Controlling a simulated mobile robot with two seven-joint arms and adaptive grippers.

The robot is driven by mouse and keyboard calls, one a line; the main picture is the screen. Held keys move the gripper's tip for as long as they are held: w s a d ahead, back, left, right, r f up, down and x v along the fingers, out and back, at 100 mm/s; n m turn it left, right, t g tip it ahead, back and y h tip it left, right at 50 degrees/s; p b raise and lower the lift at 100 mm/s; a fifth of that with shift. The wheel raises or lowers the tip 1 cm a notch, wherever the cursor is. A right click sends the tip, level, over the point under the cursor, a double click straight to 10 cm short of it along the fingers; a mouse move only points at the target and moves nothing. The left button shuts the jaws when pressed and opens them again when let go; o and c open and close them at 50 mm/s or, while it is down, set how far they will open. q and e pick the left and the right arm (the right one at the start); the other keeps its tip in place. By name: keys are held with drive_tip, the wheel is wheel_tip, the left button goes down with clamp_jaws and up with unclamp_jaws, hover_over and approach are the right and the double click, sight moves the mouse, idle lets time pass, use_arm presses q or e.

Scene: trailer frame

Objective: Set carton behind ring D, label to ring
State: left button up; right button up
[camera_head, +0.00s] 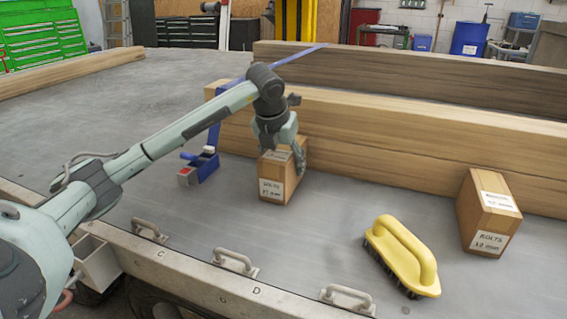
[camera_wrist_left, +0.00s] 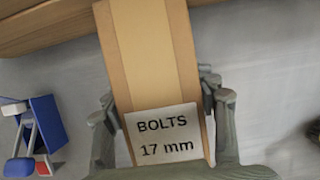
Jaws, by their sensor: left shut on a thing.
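A brown carton (camera_head: 280,175) with a white label stands behind and slightly right of ring D (camera_head: 235,262), the middle ring on the near edge. Its label, facing the near edge, reads BOLTS 17 mm in the left wrist view (camera_wrist_left: 165,132). My left gripper (camera_head: 284,155) is shut on this carton from above, with fingers on both sides. I cannot tell whether its base touches the deck. A second carton (camera_head: 488,210), labelled BOLTS 12 mm, stands to the right against the beam. My right gripper is not in view.
A yellow brush (camera_head: 403,256) lies on the deck to the right. A blue ratchet strap (camera_head: 200,168) lies left of the held carton. Long timber beams (camera_head: 380,140) run behind it. Other rings stand at the left (camera_head: 148,230) and right (camera_head: 347,298). The deck between carton and rings is clear.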

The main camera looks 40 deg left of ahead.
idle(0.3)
use_arm(q)
drive_tip(key=o, duration=1.8)
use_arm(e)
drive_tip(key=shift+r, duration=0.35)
use_arm(q)
drive_tip(key=shift+r, duration=0.15)
drive_tip(key=v, duration=1)
drive_tip(key=shift+s+r, duration=0.1)
drive_tip(key=shift+r, duration=0.15)
drive_tip(key=shift+s+d+r, duration=0.15)
drive_tip(key=shift+s+r, duration=0.2)
drive_tip(key=shift+r, duration=0.25)
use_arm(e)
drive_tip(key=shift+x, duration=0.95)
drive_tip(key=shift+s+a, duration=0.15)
